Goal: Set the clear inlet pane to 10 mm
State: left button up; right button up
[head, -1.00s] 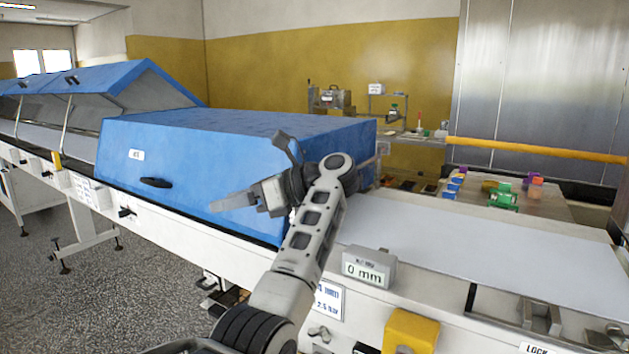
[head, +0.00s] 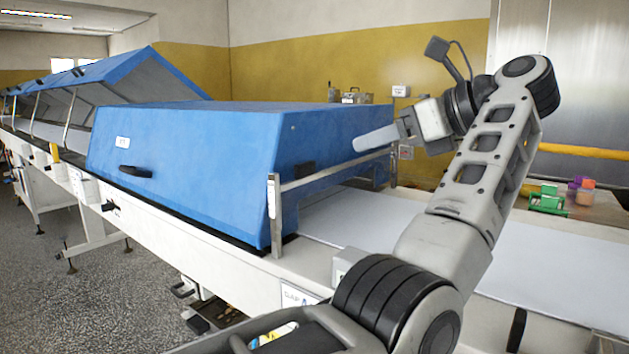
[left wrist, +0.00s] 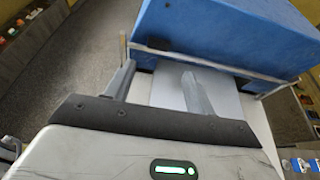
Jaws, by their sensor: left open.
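A pale metal frame stands across the inlet end of the blue hood, with a crossbar (head: 335,174) between a near post (head: 275,218) and a far post (head: 392,160). The clear pane itself is hard to make out. The crossbar also shows in the left wrist view (left wrist: 215,65), in front of the blue hood. My left gripper (head: 365,141) is above the belt near the far part of the bar, apparently not touching it. In the left wrist view its two fingers (left wrist: 157,82) are spread and empty, pointing toward the bar. My right gripper is out of view.
The blue hood (head: 200,165) stands just behind the frame. The white belt (head: 365,215) is clear. A grey box (head: 345,262) on the near rail is mostly hidden by my arm; its reading cannot be seen. Green and purple items (head: 548,198) lie at the right.

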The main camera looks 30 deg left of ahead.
aim_at(307, 163)
pick_arm(q)
jog(key=x, duration=1.6)
jog(key=shift+s+b, duration=0.1)
jog(key=shift+b, duration=0.3)
